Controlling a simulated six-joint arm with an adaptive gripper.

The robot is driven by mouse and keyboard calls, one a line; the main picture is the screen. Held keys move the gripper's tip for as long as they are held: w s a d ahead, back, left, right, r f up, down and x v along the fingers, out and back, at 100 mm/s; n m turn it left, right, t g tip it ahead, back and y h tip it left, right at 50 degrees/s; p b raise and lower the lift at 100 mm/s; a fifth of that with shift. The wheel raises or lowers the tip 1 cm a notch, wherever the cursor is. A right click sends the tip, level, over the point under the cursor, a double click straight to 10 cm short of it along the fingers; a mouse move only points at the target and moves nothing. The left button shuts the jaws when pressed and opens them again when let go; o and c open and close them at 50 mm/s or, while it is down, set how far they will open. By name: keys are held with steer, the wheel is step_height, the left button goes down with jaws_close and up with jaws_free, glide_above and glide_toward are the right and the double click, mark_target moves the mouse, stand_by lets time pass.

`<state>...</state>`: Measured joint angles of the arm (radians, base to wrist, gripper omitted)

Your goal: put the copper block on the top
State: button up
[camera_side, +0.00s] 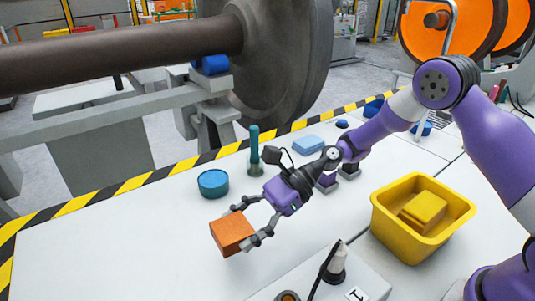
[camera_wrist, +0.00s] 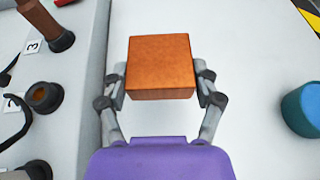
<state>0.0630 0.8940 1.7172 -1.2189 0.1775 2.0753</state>
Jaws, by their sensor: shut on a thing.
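The copper block (camera_side: 232,232) is an orange-brown cube near the front middle of the white table in the side view. It also shows at the top centre of the wrist view (camera_wrist: 160,65). My gripper (camera_side: 244,224) is shut on the block, with one finger on each side of it. In the wrist view my gripper (camera_wrist: 161,90) has both fingertips against the block's left and right faces. I cannot tell whether the block touches the table or hangs a little above it. No clear stack or marked top shows near the block.
A teal cylinder (camera_side: 213,183) stands behind the block. A green-blue bottle (camera_side: 254,150) and a light blue block (camera_side: 308,145) are farther back. A yellow bin (camera_side: 424,215) holding a yellow block is at right. A grey numbered panel (camera_side: 330,275) is in front. Table left is clear.

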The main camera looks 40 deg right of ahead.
steer(key=s+a+r, duration=0.4)
steer(key=s, duration=0.2)
steer(key=m+t+h, duration=0.1)
steer(key=m+t, duration=0.3)
glide_above(173, 269)
step_height(173, 269, down, 5)
steer(key=shift+f, duration=0.2)
steer(key=shift+n, duration=0.3)
steer(key=shift+f, duration=2.2)
steer(key=o, duration=1.4)
steer(key=shift+f, duration=0.2)
